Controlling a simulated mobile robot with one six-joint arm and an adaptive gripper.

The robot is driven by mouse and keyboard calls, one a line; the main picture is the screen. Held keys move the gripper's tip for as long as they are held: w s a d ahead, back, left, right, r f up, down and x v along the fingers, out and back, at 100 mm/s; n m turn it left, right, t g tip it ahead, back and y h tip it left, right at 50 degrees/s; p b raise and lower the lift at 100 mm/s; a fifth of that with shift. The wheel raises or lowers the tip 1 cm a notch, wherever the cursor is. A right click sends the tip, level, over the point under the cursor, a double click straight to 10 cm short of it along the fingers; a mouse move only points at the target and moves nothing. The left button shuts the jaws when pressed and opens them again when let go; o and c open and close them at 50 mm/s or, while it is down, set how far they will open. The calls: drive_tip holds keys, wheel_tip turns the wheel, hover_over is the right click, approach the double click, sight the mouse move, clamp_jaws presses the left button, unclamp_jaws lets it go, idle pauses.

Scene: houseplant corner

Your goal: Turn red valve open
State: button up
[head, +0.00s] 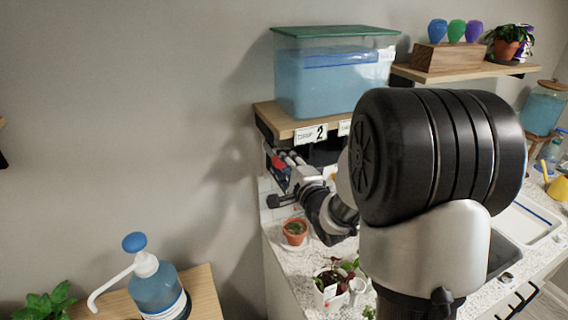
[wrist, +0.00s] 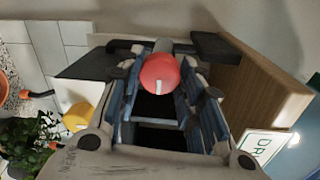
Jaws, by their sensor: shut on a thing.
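The red valve (wrist: 159,71) shows in the wrist view as a round red knob with a short white mark, between the fingers of my gripper (wrist: 160,88). My gripper is shut on it. In the head view my gripper (head: 284,163) reaches under the left end of the wooden shelf, with a small patch of red (head: 278,162) at its fingers. The far side of the knob and most of its pipe are hidden.
A blue water tank (head: 335,78) with a green lid stands on the wooden shelf (head: 284,123), above my gripper. A small potted plant (head: 295,231) and another plant (head: 335,280) stand on the counter below. A yellow object (wrist: 80,117) is beside the gripper.

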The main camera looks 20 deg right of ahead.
drive_tip(key=o, duration=1.1)
drive_tip(key=shift+c, duration=0.2)
drive_tip(key=s, duration=0.7)
drive_tip(key=shift+s+r, duration=0.25)
